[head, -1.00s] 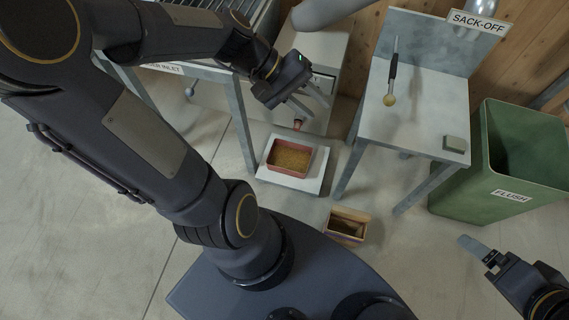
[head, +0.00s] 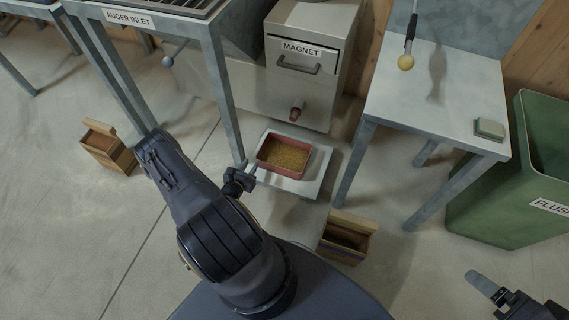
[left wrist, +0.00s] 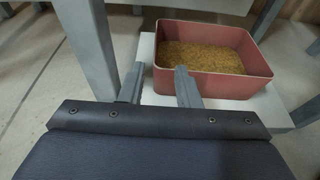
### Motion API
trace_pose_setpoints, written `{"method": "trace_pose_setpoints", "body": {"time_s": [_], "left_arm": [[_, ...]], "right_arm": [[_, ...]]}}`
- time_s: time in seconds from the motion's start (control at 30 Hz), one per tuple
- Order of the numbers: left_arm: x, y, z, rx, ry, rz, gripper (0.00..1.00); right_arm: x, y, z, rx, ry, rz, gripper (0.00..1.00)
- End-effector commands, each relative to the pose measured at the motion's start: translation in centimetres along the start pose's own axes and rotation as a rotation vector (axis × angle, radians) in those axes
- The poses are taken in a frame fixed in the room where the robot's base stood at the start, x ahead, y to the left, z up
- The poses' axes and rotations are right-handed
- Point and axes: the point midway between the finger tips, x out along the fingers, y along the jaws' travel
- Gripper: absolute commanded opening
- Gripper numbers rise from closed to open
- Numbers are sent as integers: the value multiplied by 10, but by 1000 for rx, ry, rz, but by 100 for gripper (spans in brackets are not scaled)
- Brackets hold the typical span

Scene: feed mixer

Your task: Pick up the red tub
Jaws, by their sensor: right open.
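The red tub (head: 283,172), filled with yellow-brown grain, sits upright on a pale platform (head: 316,182) on the floor. In the left wrist view the tub (left wrist: 222,86) is at upper right. My left gripper (head: 248,170) is low, at the tub's left side. In the left wrist view its two fingers (left wrist: 157,84) are apart with nothing held between them. The left finger is beside the tub; the right finger overlaps its near wall and rim, and I cannot tell if it touches. My right gripper (head: 488,290) is open at the lower right, far from the tub.
A leg of the auger inlet table (head: 230,124) stands just left of the platform. The magnet housing (head: 306,95) and its spout (head: 296,112) are behind the tub. Wooden boxes (head: 345,240) (head: 106,150) stand on the floor. A sack-off table (head: 436,100) and green bin (head: 500,205) are right.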

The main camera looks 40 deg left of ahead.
Motion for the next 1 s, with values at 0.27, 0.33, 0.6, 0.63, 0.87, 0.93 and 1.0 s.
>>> {"method": "trace_pose_setpoints", "body": {"time_s": [0.27, 0.33, 0.6, 0.63, 0.87, 0.93, 1.0], "left_arm": [[44, 1, -8, -6, 3, 11, 30], [54, 2, -8, -6, 4, 12, 30], [71, 3, -7, -6, 5, 11, 30], [74, 3, -8, -6, 4, 11, 30], [109, 7, -10, -4, 2, 9, 30], [115, 7, -10, -6, 4, 10, 30], [118, 8, -8, -7, 5, 11, 30]], "right_arm": [[19, 9, 9, 0, 0, 0, 87], [22, 10, 11, 0, 0, 0, 87], [28, 13, 14, 0, 0, 0, 87], [30, 14, 15, 0, 0, 0, 87], [49, 22, 25, 0, 0, 0, 87], [51, 23, 26, 0, 0, 0, 87], [51, 23, 26, 0, 0, 0, 87]]}}
